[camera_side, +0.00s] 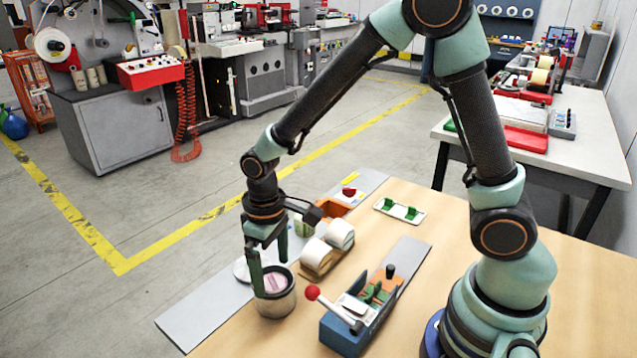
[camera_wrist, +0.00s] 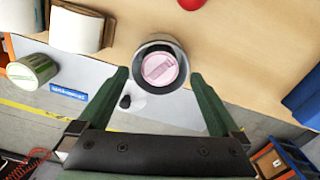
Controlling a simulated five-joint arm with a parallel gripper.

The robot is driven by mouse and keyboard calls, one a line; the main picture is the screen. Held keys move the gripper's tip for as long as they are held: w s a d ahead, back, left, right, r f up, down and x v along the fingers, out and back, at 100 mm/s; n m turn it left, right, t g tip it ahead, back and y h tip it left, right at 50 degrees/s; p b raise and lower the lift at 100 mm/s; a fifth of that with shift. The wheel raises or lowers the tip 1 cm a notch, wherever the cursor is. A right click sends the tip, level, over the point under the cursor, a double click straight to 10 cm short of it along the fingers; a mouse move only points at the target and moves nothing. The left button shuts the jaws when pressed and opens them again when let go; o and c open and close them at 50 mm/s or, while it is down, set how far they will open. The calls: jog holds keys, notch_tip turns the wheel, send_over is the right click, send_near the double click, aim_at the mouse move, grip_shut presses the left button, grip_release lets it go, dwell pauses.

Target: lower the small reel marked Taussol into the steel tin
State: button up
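The steel tin (camera_side: 276,303) stands upright near the table's edge in the side view; its rim also shows in the wrist view (camera_wrist: 139,62). A pink-topped round piece (camera_wrist: 160,69), seemingly the small reel, sits inside the tin, below the rim. Its marking is too small to read. It also shows inside the tin in the side view (camera_side: 275,281). My gripper (camera_side: 272,279) is over the tin with its fingers apart. In the wrist view my gripper (camera_wrist: 159,78) has one finger on each side of the tin, with visible gaps to the pink piece.
White rolls (camera_side: 327,247) sit in a wooden holder beside the tin. A green-labelled roll (camera_wrist: 33,72) is beyond them. A blue device (camera_side: 350,318) with a red-knobbed lever (camera_side: 313,292) stands right of the tin. A grey strip (camera_side: 205,310) runs along the table edge.

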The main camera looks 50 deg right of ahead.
jog(key=shift+r, duration=0.1)
notch_tip(320, 180, up, 12)
dwell(0.5)
jog(key=s+d+r+m+t, duration=0.3)
jog(key=s+d+r+t, duration=0.2)
jog(key=d, duration=0.5)
jog(key=shift+s+r+t, duration=0.3)
jog(key=shift+s+r, duration=0.1)
jog(key=shift+s, duration=0.6)
